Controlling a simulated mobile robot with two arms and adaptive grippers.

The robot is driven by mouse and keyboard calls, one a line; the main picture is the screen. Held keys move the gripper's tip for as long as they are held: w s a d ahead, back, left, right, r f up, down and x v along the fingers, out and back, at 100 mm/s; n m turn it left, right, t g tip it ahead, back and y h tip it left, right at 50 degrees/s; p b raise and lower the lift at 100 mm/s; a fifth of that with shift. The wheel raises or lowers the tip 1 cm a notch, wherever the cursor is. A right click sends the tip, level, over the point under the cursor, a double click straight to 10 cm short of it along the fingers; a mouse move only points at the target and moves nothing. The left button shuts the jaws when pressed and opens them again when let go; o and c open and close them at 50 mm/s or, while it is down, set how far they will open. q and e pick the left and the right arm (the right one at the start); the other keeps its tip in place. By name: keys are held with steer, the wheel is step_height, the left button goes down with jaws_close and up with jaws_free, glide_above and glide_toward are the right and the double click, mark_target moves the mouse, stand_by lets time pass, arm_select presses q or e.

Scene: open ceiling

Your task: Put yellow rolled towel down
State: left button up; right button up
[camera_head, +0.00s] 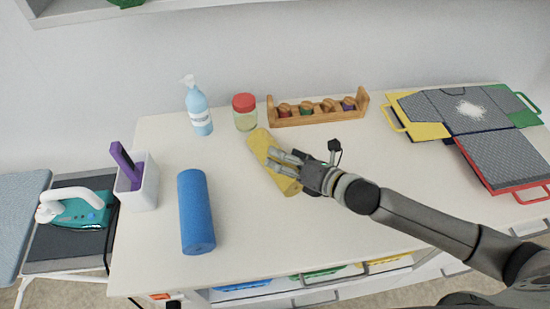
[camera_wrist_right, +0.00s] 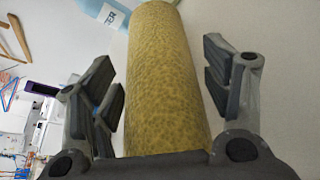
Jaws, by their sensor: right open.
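The yellow rolled towel (camera_head: 259,142) lies on the white table, tilted across the middle. In the right wrist view the towel (camera_wrist_right: 163,75) runs between the two fingers, with a gap on each side. My right gripper (camera_head: 283,160) is open around the near half of the towel; it also shows in the right wrist view (camera_wrist_right: 160,95). The fingers and wrist hide part of the towel in the head view. My left gripper is not in view.
A blue bottle (camera_head: 199,112), a red-lidded jar (camera_head: 245,113) and a wooden rack (camera_head: 318,119) stand behind. Folded boards (camera_head: 500,160) lie right. The table front is clear.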

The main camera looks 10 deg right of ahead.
steer(key=c, duration=1)
steer(key=shift+w, duration=0.1)
steer(key=shift+r, duration=0.4)
step_height(320, 180, up, 2)
steer(key=shift+r+b, duration=0.1)
steer(key=shift+b, duration=0.35)
steer(key=s+a+r, duration=0.1)
steer(key=r, duration=0.1)
steer(key=s+a+r, duration=0.1)
steer(key=r, duration=0.1)
steer(key=s+a+r, duration=0.1)
steer(key=s+r, duration=0.1)
steer(key=shift+a, duration=0.1)
steer(key=shift+s+a+r, duration=0.7)
steer(key=shift+s+a, duration=0.2)
steer(key=shift+s, duration=0.3)
steer(key=shift+s+a+r, duration=0.65)
steer(key=shift+s+a, duration=0.25)
steer(key=shift+s, duration=0.25)
steer(key=shift+s+a+r, duration=0.7)
steer(key=shift+s+a, duration=0.2)
steer(key=shift+s, duration=0.3)
